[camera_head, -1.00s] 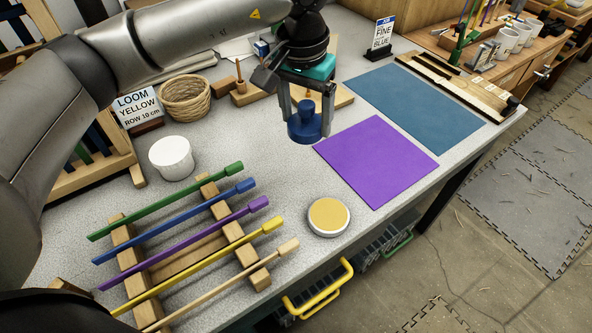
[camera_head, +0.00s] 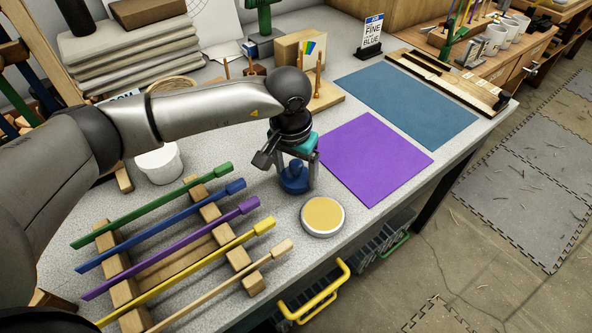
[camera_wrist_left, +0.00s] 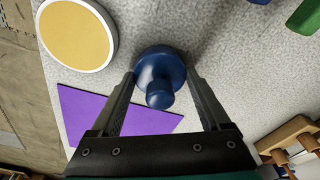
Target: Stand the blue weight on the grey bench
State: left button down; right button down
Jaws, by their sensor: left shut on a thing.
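The blue weight (camera_head: 294,179) is a round base with a knob on top. It is upright between the fingers of my left gripper (camera_head: 298,183), which is shut on it. The wrist view shows the weight (camera_wrist_left: 159,72) held between the two finger ends of the gripper (camera_wrist_left: 161,80). It is at or just above the grey bench (camera_head: 262,205), left of the purple mat; I cannot tell whether its base touches. My right gripper is not in view.
The purple mat (camera_head: 372,158) and a blue mat (camera_head: 408,105) lie to the right. A yellow-topped round tin (camera_head: 323,215) is close in front of the weight. A rack (camera_head: 122,291) of coloured rods lies left, with a white cup (camera_head: 159,163) behind it.

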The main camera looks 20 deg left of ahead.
aim_at(293, 168)
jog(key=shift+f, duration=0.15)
pick_arm(q)
grip_release()
jog(key=shift+r, duration=0.1)
jog(key=r, duration=0.3)
jog(key=r+p, duration=0.1)
jog(key=r, duration=0.3)
jog(key=s+r+p, duration=0.1)
jog(key=r, duration=0.3)
jog(key=shift+s+a, duration=0.1)
jog(key=shift+a, duration=0.05)
jog(key=shift+s+r, duration=0.1)
jog(key=shift+r, duration=0.35)
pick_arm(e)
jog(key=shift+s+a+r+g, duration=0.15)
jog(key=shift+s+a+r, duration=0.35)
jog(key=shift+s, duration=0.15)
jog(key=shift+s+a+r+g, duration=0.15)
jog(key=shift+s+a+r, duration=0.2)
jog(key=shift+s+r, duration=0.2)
